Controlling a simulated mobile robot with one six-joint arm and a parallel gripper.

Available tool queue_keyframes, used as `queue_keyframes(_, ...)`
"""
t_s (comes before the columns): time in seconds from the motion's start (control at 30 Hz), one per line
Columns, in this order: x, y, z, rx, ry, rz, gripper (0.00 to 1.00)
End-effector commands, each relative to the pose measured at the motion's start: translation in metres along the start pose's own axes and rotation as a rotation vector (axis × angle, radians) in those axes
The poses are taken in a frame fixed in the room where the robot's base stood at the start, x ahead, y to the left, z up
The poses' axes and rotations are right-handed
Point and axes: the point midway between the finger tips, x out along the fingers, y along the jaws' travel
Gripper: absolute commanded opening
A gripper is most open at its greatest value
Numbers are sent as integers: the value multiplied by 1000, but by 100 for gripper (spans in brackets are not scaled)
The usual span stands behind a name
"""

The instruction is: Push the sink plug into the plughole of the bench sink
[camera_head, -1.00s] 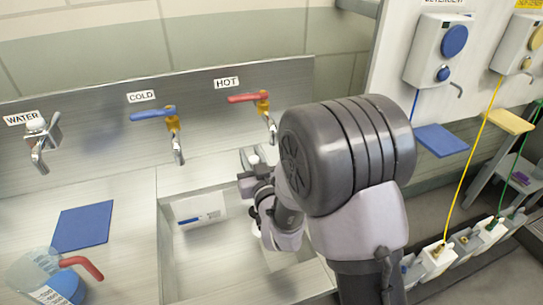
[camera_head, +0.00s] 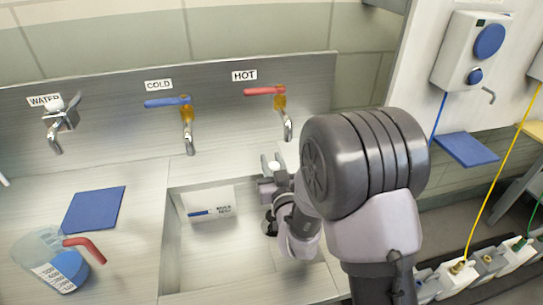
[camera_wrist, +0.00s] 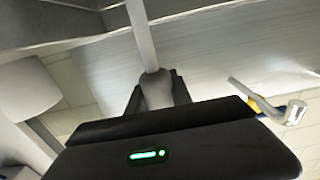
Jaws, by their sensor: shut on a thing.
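My gripper (camera_head: 271,182) is at the right rear of the bench sink (camera_head: 172,250), below the hot tap. In the wrist view my gripper (camera_wrist: 155,96) is shut on a pale grey tapered piece with a long thin rod (camera_wrist: 142,35), which I take to be the sink plug's handle. A small white top of the sink plug (camera_head: 274,166) shows above the jaws in the head view. The plug's sealing end is out of sight. My arm covers the right part of the sink, and the plughole is not visible in either view.
The hot tap (camera_head: 287,125) hangs close behind my gripper, with the cold tap (camera_head: 187,135) and water tap (camera_head: 58,130) further left. A card (camera_head: 209,205) stands inside the sink. A jug (camera_head: 55,265) and blue mat (camera_head: 94,209) are on the left bench.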

Motion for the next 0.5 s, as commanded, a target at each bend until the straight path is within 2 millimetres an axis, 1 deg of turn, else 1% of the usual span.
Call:
queue_keyframes(0.1,0,0,9,1,-1,-1,0)
queue_keyframes(0.2,0,0,14,0,0,0,0)
queue_keyframes(0.5,0,0,15,0,1,0,0)
